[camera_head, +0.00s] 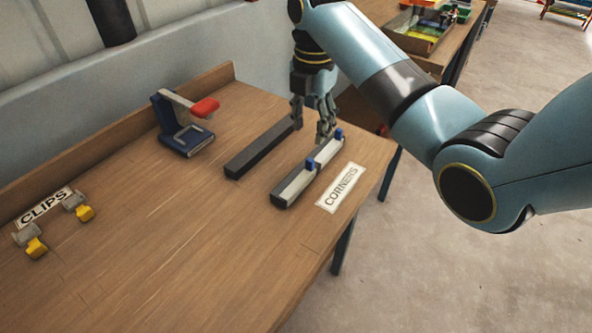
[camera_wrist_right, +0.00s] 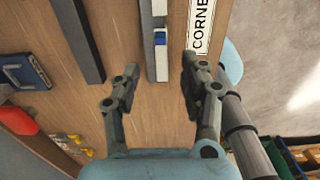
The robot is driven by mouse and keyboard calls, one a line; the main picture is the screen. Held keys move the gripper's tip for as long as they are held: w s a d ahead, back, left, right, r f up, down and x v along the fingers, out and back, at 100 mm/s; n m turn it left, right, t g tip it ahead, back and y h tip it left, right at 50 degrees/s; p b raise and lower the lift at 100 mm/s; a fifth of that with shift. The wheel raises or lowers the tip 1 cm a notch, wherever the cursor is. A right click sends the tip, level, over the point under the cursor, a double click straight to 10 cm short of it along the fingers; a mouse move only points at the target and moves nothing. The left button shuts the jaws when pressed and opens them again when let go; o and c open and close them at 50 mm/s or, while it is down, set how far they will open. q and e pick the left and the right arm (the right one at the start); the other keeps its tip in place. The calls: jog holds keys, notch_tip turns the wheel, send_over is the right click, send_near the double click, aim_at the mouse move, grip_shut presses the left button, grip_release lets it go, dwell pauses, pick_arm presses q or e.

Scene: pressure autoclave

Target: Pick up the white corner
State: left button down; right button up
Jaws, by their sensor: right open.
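Two white corners, each with a blue tab, sit end to end along a dark bar beside the CORNERS label. The nearer white corner (camera_head: 296,187) is toward the table's front; the farther white corner (camera_head: 326,153) is close to my right gripper (camera_head: 311,126). The right gripper points down, open and empty, at the far end of the bars. In the right wrist view, one white corner (camera_wrist_right: 161,62) with a blue tab lies ahead between the open fingers (camera_wrist_right: 156,78), apart from them. My left gripper is out of view.
A dark empty bar (camera_head: 260,150) lies parallel on the left. A blue device with a red handle (camera_head: 204,107) stands at the back. Yellow-and-grey clips (camera_head: 78,207) lie by the CLIPS label. The CORNERS label (camera_head: 341,187) is near the table edge. The middle table is clear.

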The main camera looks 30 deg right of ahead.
send_over(310, 160)
jog(key=f, duration=0.4)
jog(key=shift+s+f, duration=0.1)
jog(key=shift+s, duration=0.1)
jog(key=f, duration=0.6)
jog(key=shift+w, duration=0.25)
grip_shut()
